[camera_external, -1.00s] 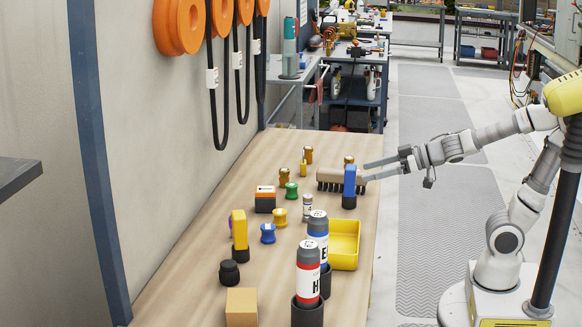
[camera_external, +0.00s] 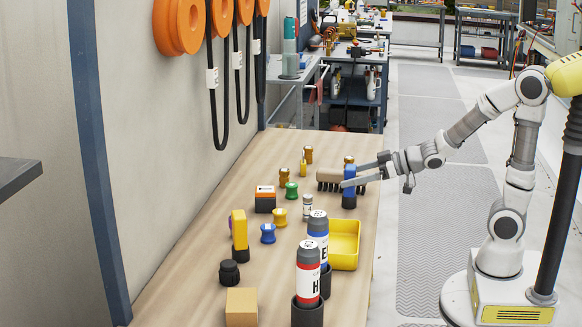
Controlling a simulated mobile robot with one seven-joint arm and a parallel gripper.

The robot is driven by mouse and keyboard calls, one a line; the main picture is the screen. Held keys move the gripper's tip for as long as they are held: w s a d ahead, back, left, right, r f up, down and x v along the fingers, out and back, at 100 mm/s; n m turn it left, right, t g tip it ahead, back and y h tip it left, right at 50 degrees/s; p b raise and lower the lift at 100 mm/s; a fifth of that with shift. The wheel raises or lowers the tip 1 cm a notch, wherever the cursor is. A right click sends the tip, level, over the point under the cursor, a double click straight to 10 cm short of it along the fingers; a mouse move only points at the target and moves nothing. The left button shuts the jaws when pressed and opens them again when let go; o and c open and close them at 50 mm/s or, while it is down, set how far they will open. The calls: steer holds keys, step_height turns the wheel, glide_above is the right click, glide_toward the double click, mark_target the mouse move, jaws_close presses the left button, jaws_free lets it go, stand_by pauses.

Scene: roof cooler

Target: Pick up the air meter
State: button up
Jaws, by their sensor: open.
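A blue upright handheld device (camera_external: 349,173) stands in a black base (camera_external: 349,202) near the right edge of the wooden table; it looks like the air meter, but no label is readable. My gripper (camera_external: 352,174) is open and reaches in from the right at the height of its blue body. One finger passes in front of the blue body and the other lies behind it, so they appear to straddle it. I cannot tell whether either finger touches it. A similar yellow device (camera_external: 239,229) stands in a black base farther left.
A brush (camera_external: 328,179) lies just behind the blue device. A yellow bin (camera_external: 343,246) and bottles marked in blue (camera_external: 317,228) and red (camera_external: 307,271) stand nearer the camera. Small spools, brass parts and a cardboard box (camera_external: 241,306) are spread left on the table (camera_external: 190,268).

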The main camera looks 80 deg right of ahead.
steer(key=b+x, duration=0.1)
steer(key=x, duration=0.2)
steer(key=shift+d+f, duration=0.1)
steer(key=shift+f, duration=0.1)
steer(key=shift+w, duration=0.35)
jaws_close()
